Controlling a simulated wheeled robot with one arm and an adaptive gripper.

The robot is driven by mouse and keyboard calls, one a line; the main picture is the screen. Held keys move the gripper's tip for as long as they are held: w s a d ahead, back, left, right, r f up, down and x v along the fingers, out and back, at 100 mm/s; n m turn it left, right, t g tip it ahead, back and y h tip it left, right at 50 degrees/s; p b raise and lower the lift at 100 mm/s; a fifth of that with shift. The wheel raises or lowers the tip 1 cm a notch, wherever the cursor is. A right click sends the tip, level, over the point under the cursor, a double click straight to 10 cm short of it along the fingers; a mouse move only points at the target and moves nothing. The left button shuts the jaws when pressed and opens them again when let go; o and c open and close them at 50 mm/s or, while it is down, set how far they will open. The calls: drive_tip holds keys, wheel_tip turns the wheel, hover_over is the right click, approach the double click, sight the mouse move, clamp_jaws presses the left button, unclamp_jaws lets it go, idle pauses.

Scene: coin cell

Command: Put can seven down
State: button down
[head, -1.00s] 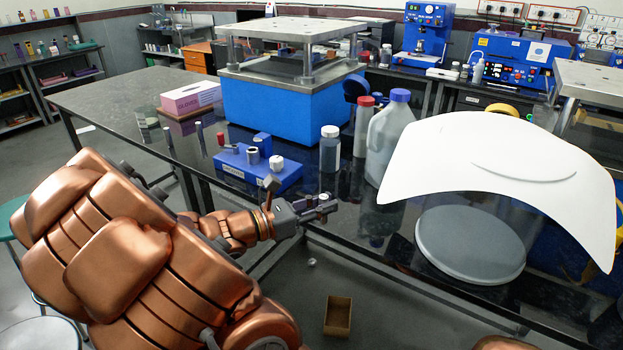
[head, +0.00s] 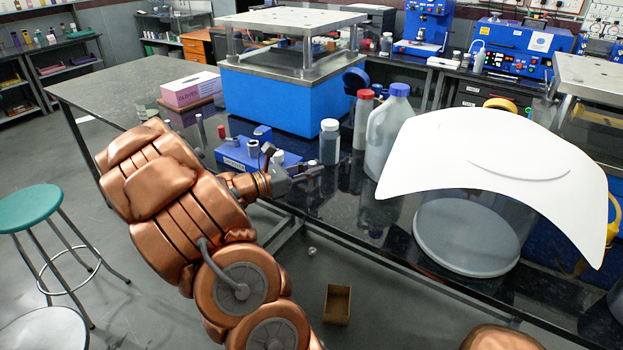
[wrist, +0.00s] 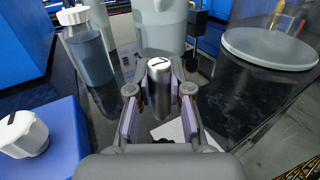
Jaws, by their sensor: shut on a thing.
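Can seven (wrist: 160,88) is a small silver cylinder with a dark 7 on its top. In the wrist view it is upright between the two fingers of my gripper (wrist: 159,92), which is shut on it. A white patch (wrist: 172,131) lies below it on the dark glossy table. I cannot tell whether the can touches the surface. In the head view my gripper (head: 305,172) is at the table's near edge, just right of the blue block (head: 236,161). The can is too small to make out there.
A capped bottle (head: 329,143), a red-capped bottle (head: 363,120) and a large blue-capped jug (head: 388,140) stand beyond my gripper. A clear vessel with a grey disc (head: 466,238) and a white curved sheet (head: 500,150) are at right. A brown box (head: 337,304) is on the floor.

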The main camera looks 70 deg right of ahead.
sight(311, 181)
drive_tip(key=shift+w+d, duration=0.15)
drive_tip(key=shift+d, duration=0.15)
drive_tip(key=shift+a+f+p, duration=0.1)
drive_tip(key=shift+f+p, duration=0.25)
drive_tip(key=shift+f, duration=1.4)
drive_tip(key=shift+f, duration=0.2)
drive_tip(key=c, duration=1.1)
unclamp_jaws()
drive_tip(key=shift+r, duration=0.1)
